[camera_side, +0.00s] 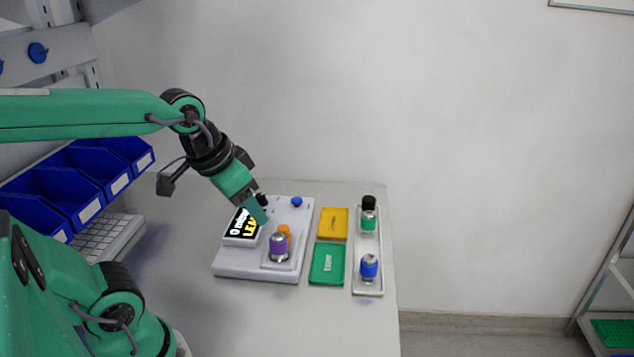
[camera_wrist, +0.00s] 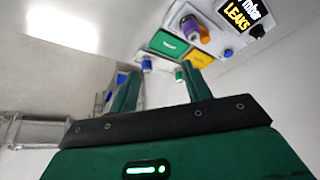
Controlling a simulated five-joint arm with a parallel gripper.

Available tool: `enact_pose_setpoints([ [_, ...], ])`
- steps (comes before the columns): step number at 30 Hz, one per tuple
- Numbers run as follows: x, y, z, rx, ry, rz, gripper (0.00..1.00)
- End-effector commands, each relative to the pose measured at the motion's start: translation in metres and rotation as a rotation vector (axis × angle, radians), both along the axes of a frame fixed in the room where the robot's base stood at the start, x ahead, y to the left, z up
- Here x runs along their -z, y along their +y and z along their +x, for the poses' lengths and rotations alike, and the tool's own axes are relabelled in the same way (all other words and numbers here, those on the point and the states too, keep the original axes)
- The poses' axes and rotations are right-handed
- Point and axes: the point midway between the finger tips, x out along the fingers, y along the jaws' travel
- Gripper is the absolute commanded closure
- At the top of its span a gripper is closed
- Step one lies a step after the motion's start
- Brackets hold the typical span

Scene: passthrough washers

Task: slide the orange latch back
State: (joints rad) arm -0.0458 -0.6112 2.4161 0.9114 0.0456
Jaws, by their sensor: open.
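The orange latch (camera_side: 284,231) shows as a small orange piece on the grey fixture (camera_side: 228,271), partly hidden behind a purple-topped metal part (camera_side: 279,247). The orange piece also shows in the wrist view (camera_wrist: 206,37), beside the purple part (camera_wrist: 191,27). My gripper (camera_side: 264,218) is above the fixture, to the left of the latch in the side view, near the black display with "LEAKS" lettering (camera_side: 244,223). In the wrist view its two green fingers (camera_wrist: 160,85) are apart, with nothing held between them. Whether a fingertip touches the fixture is unclear.
A blue knob (camera_side: 297,202) sits at the fixture's back. Right of it lie a yellow tray (camera_side: 333,223), a green tray (camera_side: 327,265) and a pale rack (camera_side: 368,291) holding a green-banded part (camera_side: 368,222) and a blue-topped part (camera_side: 369,267). Blue bins (camera_side: 65,195) stand left.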

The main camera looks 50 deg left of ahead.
Motion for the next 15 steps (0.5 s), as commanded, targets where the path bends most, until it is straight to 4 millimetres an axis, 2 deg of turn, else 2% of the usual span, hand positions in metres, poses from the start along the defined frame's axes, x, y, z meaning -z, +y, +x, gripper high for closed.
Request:
enact_pose_setpoints([
  [8, 0.007, 0.022, 0.039, -0.008, 0.103, 0.015, 0.52],
  [15, 0.021, 0.045, 0.072, -0.009, 0.189, 0.02, 0.52],
])
